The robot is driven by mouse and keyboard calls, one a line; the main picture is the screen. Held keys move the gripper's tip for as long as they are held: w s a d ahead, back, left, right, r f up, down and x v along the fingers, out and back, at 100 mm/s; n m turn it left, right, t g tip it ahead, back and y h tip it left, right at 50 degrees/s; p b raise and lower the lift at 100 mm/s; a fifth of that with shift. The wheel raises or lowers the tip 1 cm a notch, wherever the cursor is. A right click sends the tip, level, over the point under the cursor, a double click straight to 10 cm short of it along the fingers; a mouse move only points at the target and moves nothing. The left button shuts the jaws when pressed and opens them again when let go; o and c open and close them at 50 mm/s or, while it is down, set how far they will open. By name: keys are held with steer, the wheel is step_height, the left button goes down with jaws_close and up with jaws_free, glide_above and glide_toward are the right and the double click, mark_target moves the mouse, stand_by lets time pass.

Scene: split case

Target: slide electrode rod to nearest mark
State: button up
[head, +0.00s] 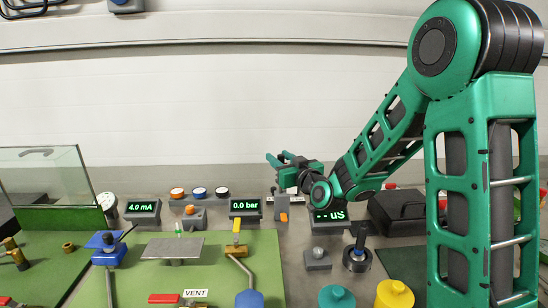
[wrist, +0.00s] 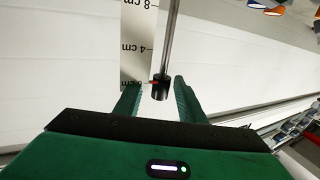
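The electrode rod (wrist: 168,45) is a thin grey metal rod with a black end piece (wrist: 160,88) in the wrist view. A pale scale strip (wrist: 137,45) stands beside it, with upside-down cm marks reading 8 and 4. A small red mark shows by the black piece; the lowest label there is partly hidden. My gripper (wrist: 157,100) is open, with one finger on each side of the black piece and visible gaps to both. In the head view my gripper (head: 281,160) is raised at the back of the bench. I cannot make out the rod there.
A grey stand with an orange part (head: 283,207) is below my gripper. Displays reading 4.0 mA (head: 142,208) and 0.0 bar (head: 245,206) stand to its left. A black case (head: 398,212) is to the right. A green mat (head: 200,262) with valves fills the front.

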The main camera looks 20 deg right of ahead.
steer(key=shift+w+a, duration=0.15)
steer(key=shift+w, duration=0.65)
steer(key=shift+w+a, duration=0.15)
steer(key=shift+w, duration=0.65)
